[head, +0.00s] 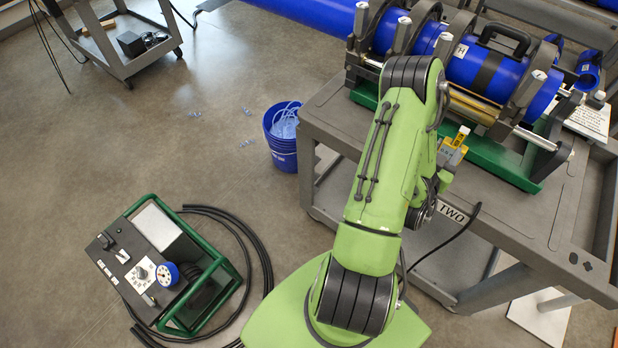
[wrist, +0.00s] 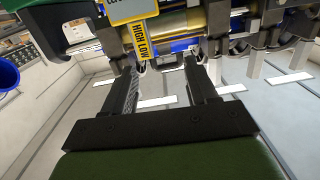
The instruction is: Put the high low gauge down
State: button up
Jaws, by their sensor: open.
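The high low gauge (wrist: 143,38) is a yellow strip with black "HIGH LOW" lettering. In the wrist view it is at the upper middle, just past and between my open fingers, nearer the left one. In the head view the gauge's yellow part (head: 460,137) shows beside my arm, near the close edge of the grey cart (head: 345,125). My arm hides most of my gripper there. I cannot tell whether the gauge rests on the cart or touches a finger.
The fusion machine (head: 527,165) stands on the cart with a blue pipe (head: 290,12) clamped through it. A blue bucket (head: 282,150) stands on the floor left of the cart. A green-framed control unit (head: 165,265) and coiled black hoses (head: 262,255) lie to the lower left.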

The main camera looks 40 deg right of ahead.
jog(key=w+a+r+n+t+y, duration=0.1)
jog(key=w+a+r+t+y, duration=0.2)
jog(key=w, duration=0.4)
jog(key=w+a+r+n+y, duration=0.2)
jog(key=w+a, duration=0.3)
jog(key=w, duration=0.1)
jog(key=w+a+r+n+t+y, duration=0.1)
jog(key=w+a+r+t+y, duration=0.2)
jog(key=w, duration=0.4)
jog(key=w+a+r+n+g+y, duration=0.1)
jog(key=a+r+n+y, duration=0.1)
jog(key=a, duration=0.5)
jog(key=w+a+r+n+y, duration=0.1)
jog(key=a+r+n+y, duration=0.15)
jog(key=a, duration=0.55)
jog(key=s+a+r+n+g+y, duration=0.1)
jog(key=s+a+r+n+y, duration=0.1)
jog(key=s+a, duration=0.5)
jog(key=s+a+r+n+g+y, duration=0.2)
jog(key=s+a+n, duration=0.3)
jog(key=s+a, duration=0.3)
jog(key=shift+s+a+r+g, duration=0.2)
jog(key=shift+a+r+g, duration=0.1)
jog(key=shift+a, duration=0.05)
